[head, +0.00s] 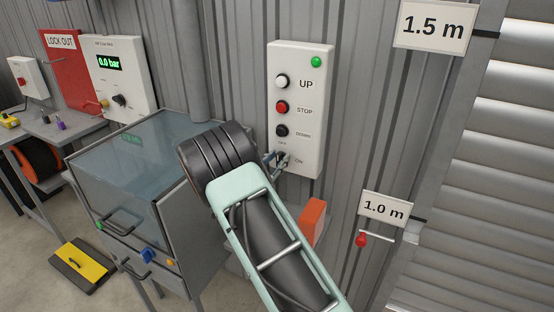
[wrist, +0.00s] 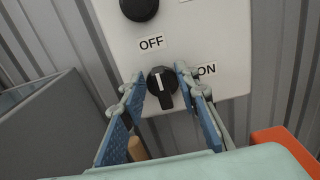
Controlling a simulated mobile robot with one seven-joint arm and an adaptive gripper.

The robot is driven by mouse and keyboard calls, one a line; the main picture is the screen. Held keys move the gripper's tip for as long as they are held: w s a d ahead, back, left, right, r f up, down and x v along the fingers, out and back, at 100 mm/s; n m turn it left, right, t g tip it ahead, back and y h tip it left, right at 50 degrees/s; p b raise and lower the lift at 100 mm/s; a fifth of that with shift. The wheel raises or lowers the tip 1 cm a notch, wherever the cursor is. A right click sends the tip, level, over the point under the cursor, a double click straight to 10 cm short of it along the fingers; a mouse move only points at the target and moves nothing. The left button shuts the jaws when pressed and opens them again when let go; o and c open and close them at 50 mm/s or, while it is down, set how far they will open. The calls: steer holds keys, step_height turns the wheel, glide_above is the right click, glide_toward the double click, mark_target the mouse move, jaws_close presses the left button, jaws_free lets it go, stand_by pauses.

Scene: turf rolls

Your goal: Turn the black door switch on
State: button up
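The black door switch (wrist: 161,84) is a rotary knob low on a white control panel (head: 289,60). A white line on it runs nearly upright, and its grip part points down. An OFF label (wrist: 151,42) is above it and an ON label (wrist: 207,70) to its right. My gripper (wrist: 160,76) is open, with one blue-padded finger on each side of the knob. Narrow gaps seem to show, though contact is hard to judge. In the head view my gripper (head: 276,160) is at the panel's lower part and largely hides the switch.
Above the switch are a white UP button (head: 282,82), a red STOP button (head: 281,107) and a black DOWN button (head: 282,131). A green lamp (head: 316,62) is at the top. A glass-topped cabinet (head: 140,150) stands left, an orange box (head: 314,215) below right.

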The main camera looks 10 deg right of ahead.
jaws_close()
